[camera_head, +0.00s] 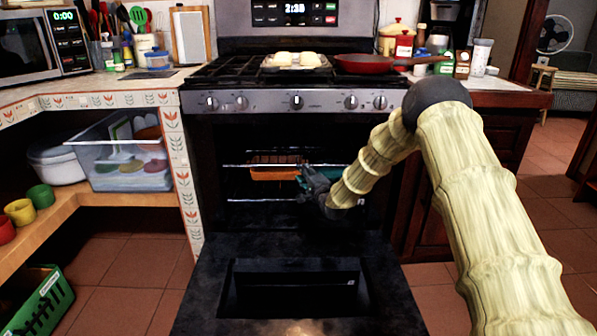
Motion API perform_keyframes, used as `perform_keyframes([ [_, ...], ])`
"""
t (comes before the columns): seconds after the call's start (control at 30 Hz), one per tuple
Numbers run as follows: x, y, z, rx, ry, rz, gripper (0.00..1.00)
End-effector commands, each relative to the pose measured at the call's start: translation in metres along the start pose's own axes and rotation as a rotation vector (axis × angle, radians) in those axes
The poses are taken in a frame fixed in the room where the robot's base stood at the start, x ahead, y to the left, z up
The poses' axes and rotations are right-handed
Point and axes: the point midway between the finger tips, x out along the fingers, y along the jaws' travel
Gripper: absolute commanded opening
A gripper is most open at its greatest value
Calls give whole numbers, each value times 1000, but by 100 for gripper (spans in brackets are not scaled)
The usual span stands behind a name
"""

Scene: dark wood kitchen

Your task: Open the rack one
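The oven's door (228,254) is folded down flat in front of the open cavity. Inside are two wire racks: an upper rack (240,166) and a lower rack (252,200). Which one is rack one is not marked. Both appear to lie within the dark cavity. My gripper (308,182) is at the oven opening, right of centre, between the heights of the two racks. It is dark and small in the view, so its finger opening and any contact with a rack are unclear. It and my wrist hide part of the racks' right side.
An orange-brown dish (274,173) sits in the oven, with something teal behind my gripper. A red pan (372,64) and a tray of pale food (294,62) are on the stove. Shelves with a clear bin (128,167) stand left; cabinets (470,142) stand right.

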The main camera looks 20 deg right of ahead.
Motion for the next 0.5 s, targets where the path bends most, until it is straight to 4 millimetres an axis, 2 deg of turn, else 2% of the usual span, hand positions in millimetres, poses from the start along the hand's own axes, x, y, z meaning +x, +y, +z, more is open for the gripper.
perform_keyframes([
  [0.1, 20, 3, 1, -3, -2, -1, 29],
  [0.23, 38, 2, 1, -2, -1, -1, 29],
  [0.5, 56, 1, 0, 0, 0, 0, 29],
])
